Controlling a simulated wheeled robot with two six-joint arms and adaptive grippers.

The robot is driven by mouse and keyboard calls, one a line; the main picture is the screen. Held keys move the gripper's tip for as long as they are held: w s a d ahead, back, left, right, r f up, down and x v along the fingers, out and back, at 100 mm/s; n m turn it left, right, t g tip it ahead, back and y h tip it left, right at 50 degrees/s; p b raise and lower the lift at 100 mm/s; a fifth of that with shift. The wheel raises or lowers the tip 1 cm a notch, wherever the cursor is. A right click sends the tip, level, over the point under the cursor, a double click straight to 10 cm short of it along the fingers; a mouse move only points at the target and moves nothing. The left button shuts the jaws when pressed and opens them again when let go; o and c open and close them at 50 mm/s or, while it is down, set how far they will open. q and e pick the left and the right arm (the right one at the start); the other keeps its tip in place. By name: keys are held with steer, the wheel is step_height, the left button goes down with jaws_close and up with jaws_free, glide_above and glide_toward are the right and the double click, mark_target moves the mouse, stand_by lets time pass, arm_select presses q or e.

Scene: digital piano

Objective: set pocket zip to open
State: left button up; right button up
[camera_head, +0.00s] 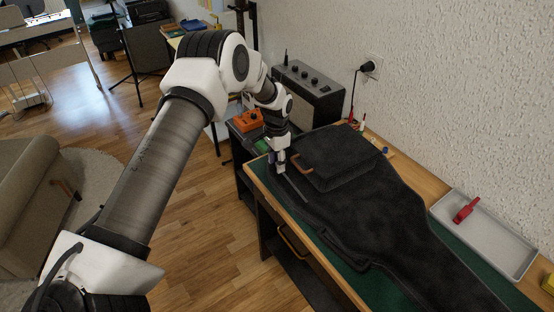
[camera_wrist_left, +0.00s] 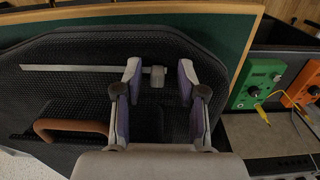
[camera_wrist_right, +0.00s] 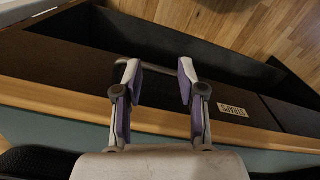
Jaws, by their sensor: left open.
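A black gig bag (camera_head: 405,225) lies flat on the workbench, with a raised pocket (camera_head: 338,158) and a brown handle (camera_head: 301,164). A straight grey zip strip (camera_head: 295,188) runs along the bag beside the pocket. In the left wrist view the strip (camera_wrist_left: 80,68) ends at a small grey pull (camera_wrist_left: 157,77). My left gripper (camera_head: 280,168) is open at that end; its fingertips (camera_wrist_left: 158,70) stand on either side of the pull, apart from it. My right gripper (camera_wrist_right: 158,70) is open and empty over the bench's front edge; it is outside the head view.
A grey tray (camera_head: 490,240) with a red tool (camera_head: 466,210) lies at the right. An amplifier (camera_head: 310,90) and an orange pedal (camera_head: 248,121) stand beyond the bag.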

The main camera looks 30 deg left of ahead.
mark_target(302, 202)
arm_select(q)
steer(key=shift+s+r, duration=0.15)
steer(key=shift+r, duration=0.05)
steer(key=shift+s+r, duration=0.15)
steer(key=shift+s, duration=0.1)
steer(key=shift+c, duration=1.4)
jaws_close()
arm_select(e)
steer(key=shift+s+r, duration=0.1)
steer(key=shift+s, duration=0.2)
arm_select(q)
steer(key=shift+d, duration=0.1)
steer(key=s+d, duration=0.2)
steer(key=d, duration=0.2)
steer(key=s+d+p, duration=0.1)
steer(key=s+d, duration=0.1)
steer(key=d, duration=0.2)
steer(key=s+d+p, duration=0.1)
steer(key=s+d, duration=0.1)
steer(key=d, duration=0.3)
steer(key=shift+s, duration=0.2)
steer(key=shift+s+d, duration=0.1)
steer(key=shift+d, duration=0.15)
arm_select(e)
step_height(302, 202, up, 3)
steer(key=shift+a+f, duration=0.15)
arm_select(q)
steer(key=shift+s, duration=0.1)
